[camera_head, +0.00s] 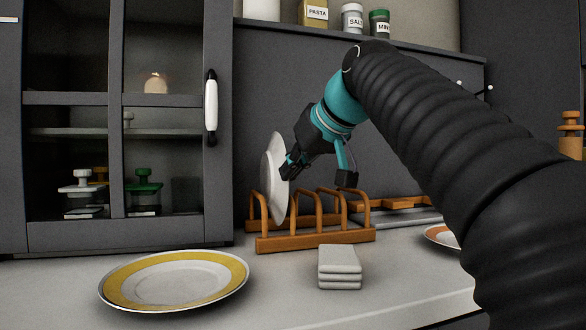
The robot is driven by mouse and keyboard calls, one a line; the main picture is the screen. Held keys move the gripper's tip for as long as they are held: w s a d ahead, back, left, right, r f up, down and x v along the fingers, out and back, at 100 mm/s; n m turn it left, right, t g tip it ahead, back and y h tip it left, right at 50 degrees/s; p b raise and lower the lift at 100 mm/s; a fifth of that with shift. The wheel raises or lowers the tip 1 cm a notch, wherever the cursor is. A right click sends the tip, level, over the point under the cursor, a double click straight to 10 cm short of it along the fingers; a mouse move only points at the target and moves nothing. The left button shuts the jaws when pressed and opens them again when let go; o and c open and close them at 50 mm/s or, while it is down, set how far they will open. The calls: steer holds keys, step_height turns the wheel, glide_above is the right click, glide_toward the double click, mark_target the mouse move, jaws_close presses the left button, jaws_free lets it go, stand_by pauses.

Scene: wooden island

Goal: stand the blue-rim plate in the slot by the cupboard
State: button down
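A white plate (273,182) stands nearly upright, seen almost edge-on, in the leftmost slot of the wooden rack (320,241), the end by the cupboard (115,232). It leans slightly. No blue rim shows from this angle, so I cannot tell its rim colour. My gripper (318,175) is above the rack, just right of the plate, with its two fingers spread wide. The left finger overlaps the plate's right edge in the picture; I cannot tell whether it touches. The right finger hangs over the rack's right part. The space between the fingers is empty.
A yellow-rim plate (175,282) lies flat on the counter at front left. A stack of folded grey cloths (340,266) lies before the rack. An orange-rim plate (440,236) is partly behind my arm. Jars (352,18) stand on the shelf above.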

steer(key=shift+f+b, duration=1.25)
steer(key=shift+f, duration=0.2)
stand_by(0.3)
steer(key=c, duration=1.2)
jaws_free()
steer(key=shift+c, duration=0.2)
steer(key=shift+f, duration=0.1)
steer(key=v, duration=1.2)
